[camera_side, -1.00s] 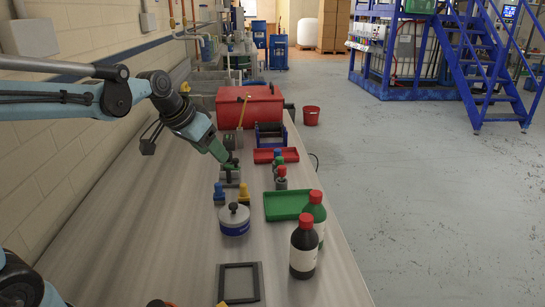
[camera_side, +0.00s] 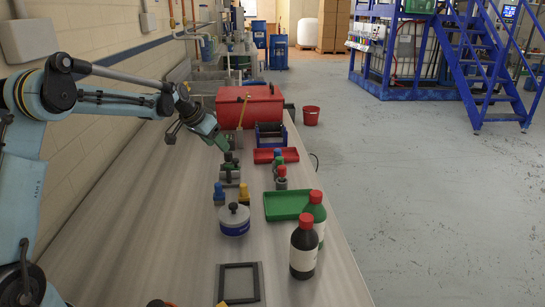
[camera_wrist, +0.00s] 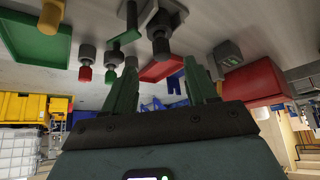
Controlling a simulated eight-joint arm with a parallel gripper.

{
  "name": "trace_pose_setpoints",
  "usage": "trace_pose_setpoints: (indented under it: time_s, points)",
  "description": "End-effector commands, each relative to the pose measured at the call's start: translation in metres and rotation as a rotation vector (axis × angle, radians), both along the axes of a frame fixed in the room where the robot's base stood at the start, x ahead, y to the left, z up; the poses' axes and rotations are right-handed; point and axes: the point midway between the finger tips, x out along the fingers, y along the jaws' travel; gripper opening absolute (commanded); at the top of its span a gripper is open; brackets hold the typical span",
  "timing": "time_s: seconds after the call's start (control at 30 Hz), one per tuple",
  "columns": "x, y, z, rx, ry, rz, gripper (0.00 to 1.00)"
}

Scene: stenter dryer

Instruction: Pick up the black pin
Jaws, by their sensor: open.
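The black pin (camera_side: 228,158) stands upright in the side view, its dark knob above a grey block (camera_side: 229,177) on the bench. My gripper (camera_side: 222,144) is above and slightly behind it, apart from it, with green fingers. In the wrist view the fingers of my gripper (camera_wrist: 162,80) are spread with nothing between them. A dark-tipped pin (camera_wrist: 161,45), which looks like the black one, hangs from the top of that tilted view, beyond the fingertips.
Blue (camera_side: 219,190) and yellow (camera_side: 244,190) pins stand close in front. A red pin (camera_side: 281,171), green tray (camera_side: 287,205) and red tray (camera_side: 276,155) lie to the right. A red toolbox (camera_side: 250,105) is behind. A lidded pot (camera_side: 234,220) and bottles (camera_side: 304,250) stand nearer.

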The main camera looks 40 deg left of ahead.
Motion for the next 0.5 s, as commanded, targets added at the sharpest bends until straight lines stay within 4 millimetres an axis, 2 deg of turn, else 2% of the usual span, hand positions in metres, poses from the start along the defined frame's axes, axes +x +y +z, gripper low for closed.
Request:
trace_pose_setpoints:
  time_s: [0.1,0.5]
  points:
    - [0.009,0.0,-0.014,0.0,0.0,0.0,0.57]
    - [0.026,0.001,-0.036,0.001,0.0,0.001,0.57]
